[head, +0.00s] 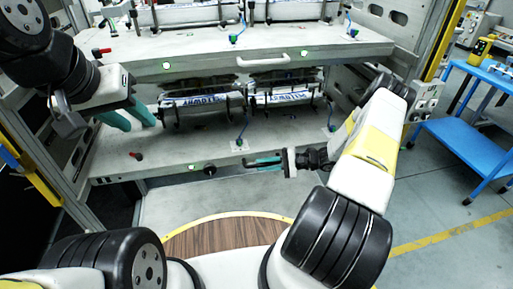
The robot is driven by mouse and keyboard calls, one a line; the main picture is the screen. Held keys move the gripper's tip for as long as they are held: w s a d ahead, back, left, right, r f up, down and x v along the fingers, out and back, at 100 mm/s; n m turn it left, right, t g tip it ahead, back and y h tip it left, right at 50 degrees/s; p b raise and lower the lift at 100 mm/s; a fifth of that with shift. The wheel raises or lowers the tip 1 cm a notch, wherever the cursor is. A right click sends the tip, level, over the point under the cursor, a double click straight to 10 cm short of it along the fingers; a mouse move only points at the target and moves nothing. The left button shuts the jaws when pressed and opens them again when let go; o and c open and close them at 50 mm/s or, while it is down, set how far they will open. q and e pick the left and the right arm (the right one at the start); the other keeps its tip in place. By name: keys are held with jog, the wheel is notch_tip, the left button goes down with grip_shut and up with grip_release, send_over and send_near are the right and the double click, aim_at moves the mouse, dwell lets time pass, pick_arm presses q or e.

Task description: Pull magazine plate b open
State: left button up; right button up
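Two grey magazine plates sit one above the other in the frame; no letter shows, so I cannot tell which is plate b. The upper plate (205,66) has a white bar handle (264,60) at its front edge. The lower plate (185,153) carries two label rolls or bars with printed strips (203,99). My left gripper (130,117) has its teal fingers apart, over the left part of the lower plate. My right gripper (262,161) is at the lower plate's front edge, right of centre. I cannot tell whether its fingers hold anything; any lower handle is hidden there.
Metal frame posts stand at the left and right (425,60) of the plates. A blue cart (465,145) stands at the right.

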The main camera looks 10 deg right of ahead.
grip_shut()
dwell(1.2)
